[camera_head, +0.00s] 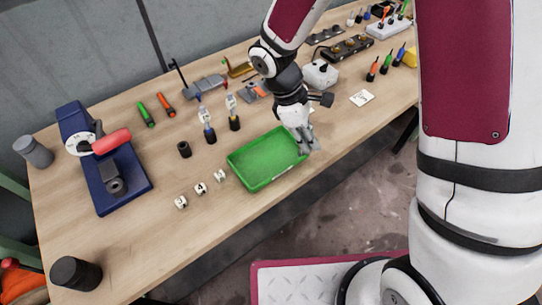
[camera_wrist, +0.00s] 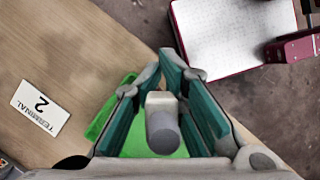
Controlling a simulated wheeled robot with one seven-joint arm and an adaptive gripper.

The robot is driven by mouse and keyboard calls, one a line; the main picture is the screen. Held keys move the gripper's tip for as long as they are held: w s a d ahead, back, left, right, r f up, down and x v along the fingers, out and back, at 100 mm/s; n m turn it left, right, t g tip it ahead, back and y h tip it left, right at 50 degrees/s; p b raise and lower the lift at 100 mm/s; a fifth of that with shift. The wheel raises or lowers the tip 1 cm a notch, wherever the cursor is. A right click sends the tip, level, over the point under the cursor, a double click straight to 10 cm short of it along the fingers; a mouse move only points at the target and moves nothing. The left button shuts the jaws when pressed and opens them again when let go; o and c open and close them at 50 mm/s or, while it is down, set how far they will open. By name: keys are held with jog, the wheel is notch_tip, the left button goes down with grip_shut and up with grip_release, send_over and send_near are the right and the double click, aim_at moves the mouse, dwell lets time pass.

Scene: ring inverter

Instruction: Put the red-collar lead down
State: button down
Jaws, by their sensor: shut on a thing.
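My gripper (camera_head: 307,138) is low at the right end of the green tray (camera_head: 247,177). In the wrist view my gripper (camera_wrist: 163,98) has its fingers on either side of a pale block with a grey round end (camera_wrist: 163,132). No red collar shows on this held piece; most of its length is hidden. The green tray lies behind and beneath it in that view (camera_wrist: 97,124). Two upright leads with dark bases stand beyond the tray, one with a blue band (camera_head: 208,127) and one with an orange band (camera_head: 233,115).
Small numbered blocks (camera_head: 200,188) lie left of the tray. A blue fixture with a red handle (camera_head: 112,168) stands at the left. A white card (camera_head: 361,97) lies to the right, reading "TERMINAL 2" in the wrist view (camera_wrist: 40,107). Coloured upright leads (camera_head: 385,66) stand farther right.

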jog(key=s+a+n+t, duration=0.2)
jog(key=s+n+t, duration=0.2)
jog(key=s+n, duration=0.5)
jog(key=n+b, duration=0.1)
jog(key=b, duration=0.2)
send_over(281, 151)
jog(key=f, duration=0.1)
jog(key=shift+f, duration=1.9)
jog(key=shift+f, duration=0.15)
jog(key=c, duration=2.1)
grip_release()
jog(key=o, duration=0.5)
